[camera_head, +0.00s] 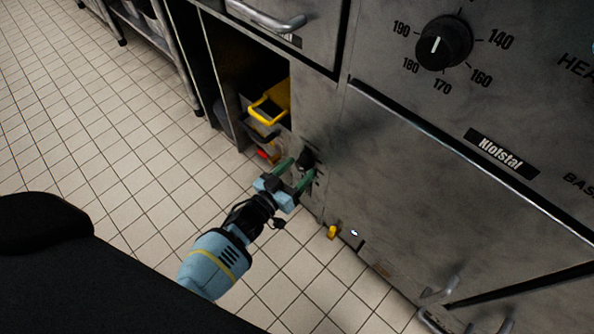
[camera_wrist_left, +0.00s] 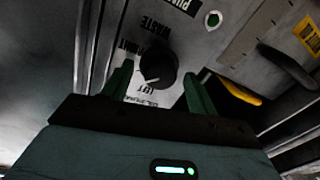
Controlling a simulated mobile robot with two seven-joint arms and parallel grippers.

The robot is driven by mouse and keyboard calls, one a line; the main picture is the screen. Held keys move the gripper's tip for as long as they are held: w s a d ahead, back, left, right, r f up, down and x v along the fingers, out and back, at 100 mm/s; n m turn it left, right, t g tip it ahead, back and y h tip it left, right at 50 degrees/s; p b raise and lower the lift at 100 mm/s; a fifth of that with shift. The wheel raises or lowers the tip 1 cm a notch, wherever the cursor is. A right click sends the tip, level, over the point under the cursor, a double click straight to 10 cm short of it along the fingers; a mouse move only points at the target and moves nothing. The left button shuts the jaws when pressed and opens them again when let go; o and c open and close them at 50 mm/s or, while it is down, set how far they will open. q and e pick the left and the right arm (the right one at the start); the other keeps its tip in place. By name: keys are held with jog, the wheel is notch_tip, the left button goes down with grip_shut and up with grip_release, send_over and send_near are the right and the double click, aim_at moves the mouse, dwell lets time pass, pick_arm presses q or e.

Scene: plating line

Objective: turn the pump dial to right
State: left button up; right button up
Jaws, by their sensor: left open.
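The pump dial (camera_head: 306,159) is a small black knob low on the left end of the steel cabinet front. In the left wrist view the dial (camera_wrist_left: 158,64) is close and central, with its white mark on the edge near the printed word "LEFT". Other labels around it include "WASTE". My left gripper (camera_head: 303,168) is open, with its green fingers pointing at the dial. In the left wrist view the gripper (camera_wrist_left: 159,86) has one finger on each side of the dial, with visible gaps. My right gripper is not in view.
A larger temperature knob (camera_head: 444,42) is on the upper panel. A drawer handle (camera_head: 265,17) sticks out above an open bay holding a yellow-rimmed container (camera_head: 268,108). A yellow part (camera_head: 332,232) sits low on the cabinet. The tiled floor (camera_head: 110,150) at left is clear.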

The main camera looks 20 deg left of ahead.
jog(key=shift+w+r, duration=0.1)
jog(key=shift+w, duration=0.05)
pick_arm(q)
jog(key=c, duration=0.9)
jog(key=shift+c, duration=0.5)
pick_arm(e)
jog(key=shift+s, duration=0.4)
